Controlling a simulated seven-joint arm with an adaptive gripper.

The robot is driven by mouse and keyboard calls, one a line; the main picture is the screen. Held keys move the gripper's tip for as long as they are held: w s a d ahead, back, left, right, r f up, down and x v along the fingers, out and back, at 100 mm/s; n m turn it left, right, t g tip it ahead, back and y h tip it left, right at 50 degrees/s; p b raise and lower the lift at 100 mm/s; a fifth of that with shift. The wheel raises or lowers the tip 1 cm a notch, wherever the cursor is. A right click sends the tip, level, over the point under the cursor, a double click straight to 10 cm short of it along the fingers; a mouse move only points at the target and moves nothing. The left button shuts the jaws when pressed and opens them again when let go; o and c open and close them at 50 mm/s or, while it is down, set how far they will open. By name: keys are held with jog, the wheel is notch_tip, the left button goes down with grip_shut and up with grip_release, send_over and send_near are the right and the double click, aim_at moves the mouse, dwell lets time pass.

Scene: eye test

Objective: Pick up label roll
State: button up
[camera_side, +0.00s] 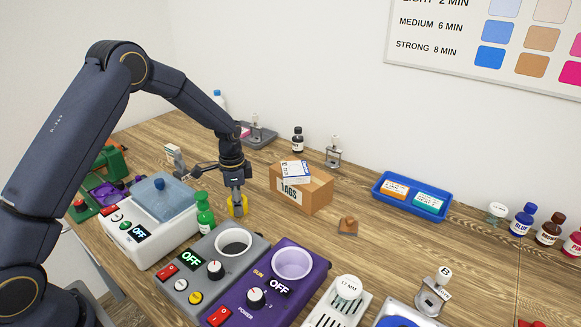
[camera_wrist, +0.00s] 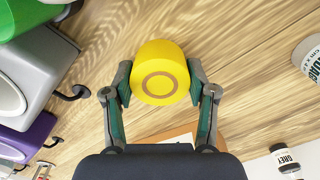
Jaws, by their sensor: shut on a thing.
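The label roll (camera_wrist: 160,58) is a yellow roll with a brown ring on its end face, seen in the middle of the wrist view. My gripper (camera_wrist: 160,88) has one green-padded finger on each side of it and is shut on it. In the side view, the yellow roll (camera_side: 244,206) shows low between the fingers of my gripper (camera_side: 236,194), partly hidden by them. I cannot tell whether it touches the table or is slightly above it.
A green bottle (camera_side: 205,214) and the grey machine (camera_side: 200,262) stand close by the roll. A cardboard TAGS box (camera_side: 315,196) is to its right. A purple machine (camera_side: 268,262) is in front, and a blue tray (camera_side: 446,215) lies farther right.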

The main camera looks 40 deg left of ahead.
jog(key=shift+c, duration=0.8)
